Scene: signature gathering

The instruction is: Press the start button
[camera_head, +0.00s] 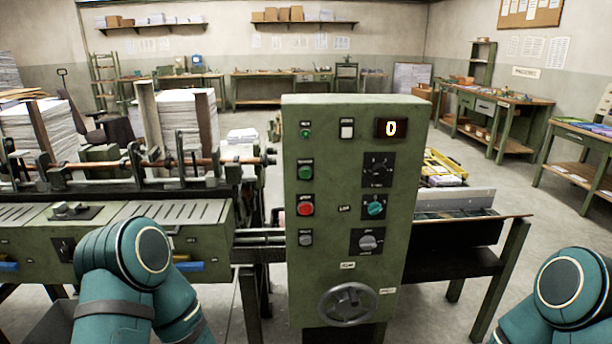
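A green control panel (335,268) stands upright in the middle of the head view. On its left column are a small green lamp (305,134), a green button (306,169), a red button (306,206) and a grey switch (306,237). The labels are too small to read, so the start button cannot be told by its text. A display (391,128) at the top right of the panel reads 0. My teal arms show at the bottom left and bottom right. Both grippers are outside the picture, and neither arm covers the panel.
A black dial (378,169), a teal knob (375,207), a grey knob (368,242) and a handwheel (347,303) are on the panel. Paper stacks (188,125) stand on the machine at left. A metal-edged table (462,234) extends right.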

